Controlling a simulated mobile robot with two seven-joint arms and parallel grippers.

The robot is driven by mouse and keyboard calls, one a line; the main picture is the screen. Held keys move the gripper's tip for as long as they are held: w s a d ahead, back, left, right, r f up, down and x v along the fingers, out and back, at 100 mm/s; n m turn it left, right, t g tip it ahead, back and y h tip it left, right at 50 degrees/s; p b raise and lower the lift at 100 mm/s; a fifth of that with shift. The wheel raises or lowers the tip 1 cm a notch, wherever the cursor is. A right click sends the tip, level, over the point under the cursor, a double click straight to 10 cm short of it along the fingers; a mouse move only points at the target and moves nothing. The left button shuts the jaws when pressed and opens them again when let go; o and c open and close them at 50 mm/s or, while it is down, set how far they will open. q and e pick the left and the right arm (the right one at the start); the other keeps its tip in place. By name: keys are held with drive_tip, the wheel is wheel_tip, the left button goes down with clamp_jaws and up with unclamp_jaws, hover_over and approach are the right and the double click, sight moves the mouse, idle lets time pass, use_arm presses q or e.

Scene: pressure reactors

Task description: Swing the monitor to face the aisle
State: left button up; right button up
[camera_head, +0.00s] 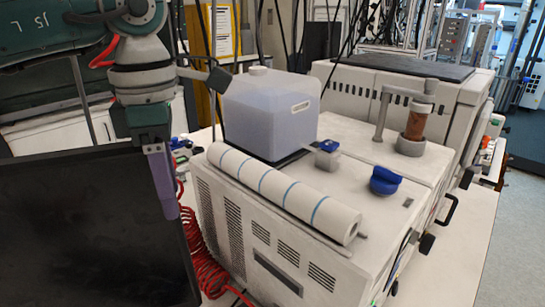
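The monitor (85,235) is a large dark panel at the lower left, its broad dark face turned toward me and slightly tilted in the picture. My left arm comes in from the upper left. My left gripper (163,190) points down at the monitor's upper right edge, with a lavender finger lying along that edge. The finger overlaps the edge in the picture; whether it touches or grips it I cannot tell. The other finger is hidden, so the opening does not show. My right gripper is not in view.
Right of the monitor stands a white bench unit (275,235) bearing a paper roll (285,190), a translucent canister (270,115), a small blue-capped bottle (327,155) and a blue knob (384,181). A red coiled hose (205,265) hangs between monitor and unit. Open floor (520,190) shows at far right.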

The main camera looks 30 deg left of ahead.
use_arm(q)
clamp_jaws()
idle(1.1)
